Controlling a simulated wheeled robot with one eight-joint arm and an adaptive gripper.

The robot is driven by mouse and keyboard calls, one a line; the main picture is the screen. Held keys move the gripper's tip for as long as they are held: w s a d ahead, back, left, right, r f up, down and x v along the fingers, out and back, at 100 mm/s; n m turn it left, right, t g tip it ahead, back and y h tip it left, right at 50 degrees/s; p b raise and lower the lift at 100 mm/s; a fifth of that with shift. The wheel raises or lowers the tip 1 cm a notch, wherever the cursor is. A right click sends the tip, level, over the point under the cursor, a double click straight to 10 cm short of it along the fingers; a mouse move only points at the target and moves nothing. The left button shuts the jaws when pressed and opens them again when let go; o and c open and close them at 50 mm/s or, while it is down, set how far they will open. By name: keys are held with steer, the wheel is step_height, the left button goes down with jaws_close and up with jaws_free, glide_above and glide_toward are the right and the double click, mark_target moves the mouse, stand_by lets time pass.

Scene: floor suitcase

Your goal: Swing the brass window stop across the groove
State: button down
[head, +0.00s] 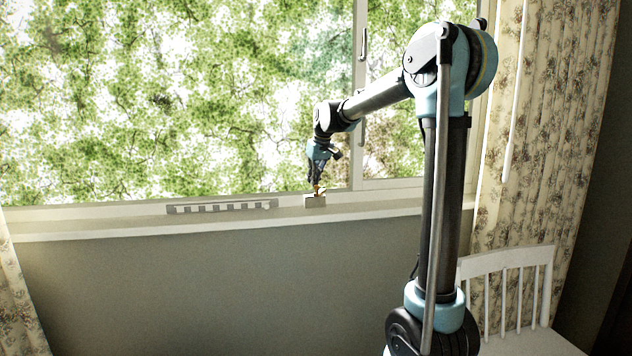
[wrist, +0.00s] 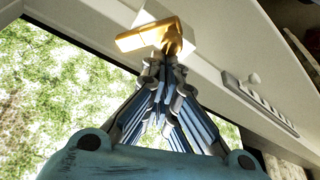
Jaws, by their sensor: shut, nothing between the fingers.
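The brass window stop (head: 318,190) sits on a small pale block (head: 314,202) on the window sill. In the wrist view the stop (wrist: 142,37) is a shiny gold bar pointing left from a rounded pivot end, with the white block (wrist: 183,14) behind it. My gripper (head: 316,183) is shut and empty, pointing down just above the stop. In the wrist view its fingertips (wrist: 164,63) are together right beside the stop's pivot end; I cannot tell if they touch it. The groove is not clearly visible.
A pale slotted strip (head: 222,208) with a small knob lies on the sill left of the block; it also shows in the wrist view (wrist: 262,105). The window frame (head: 358,100) stands close behind my gripper. A white chair (head: 507,258) and floral curtain (head: 545,130) are at right.

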steer(key=shift+s+d+n+g+y, duration=0.15)
steer(key=shift+n+g+y, duration=0.1)
steer(key=shift+n, duration=0.6)
steer(key=shift+s+a+n+g+y, duration=0.15)
steer(key=shift+n+g, duration=0.1)
steer(key=shift+n, duration=0.6)
steer(key=shift+s+d, duration=0.15)
steer(key=shift+d, duration=0.05)
stand_by(1.1)
steer(key=shift+r, duration=0.1)
stand_by(0.5)
steer(key=v, duration=0.9)
steer(key=shift+s+d+r, duration=0.15)
steer(key=shift+r, duration=0.2)
